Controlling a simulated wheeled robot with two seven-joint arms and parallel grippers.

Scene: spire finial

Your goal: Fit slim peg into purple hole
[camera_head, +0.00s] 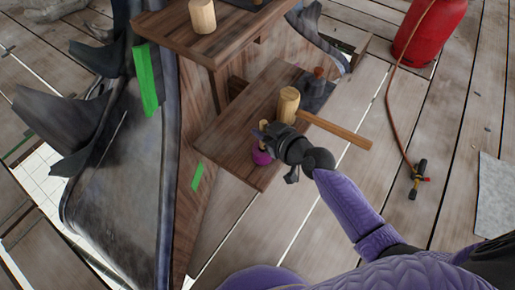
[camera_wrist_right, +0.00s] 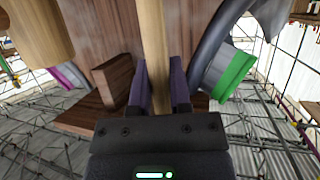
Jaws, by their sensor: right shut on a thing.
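My right gripper (camera_head: 264,136) is at the front edge of the lower wooden shelf. It is shut on a slim, light wooden peg (camera_wrist_right: 154,45), which runs up between the fingers (camera_wrist_right: 158,85) in the right wrist view. In the head view, small pale parts of the peg (camera_head: 262,146) show beside the fingers. A purple round piece (camera_head: 262,157) is just below the gripper there. I cannot tell whether the peg is in its hole or only above it. My left gripper is not in view.
A mallet (camera_head: 288,104) with a wooden head stands on the lower shelf (camera_head: 232,140), its handle (camera_head: 340,131) sticking out rightward close to my right arm. A thick wooden cylinder (camera_head: 202,16) stands on the upper shelf (camera_head: 165,32). A red gas bottle (camera_head: 430,28) with a hose is at the back right.

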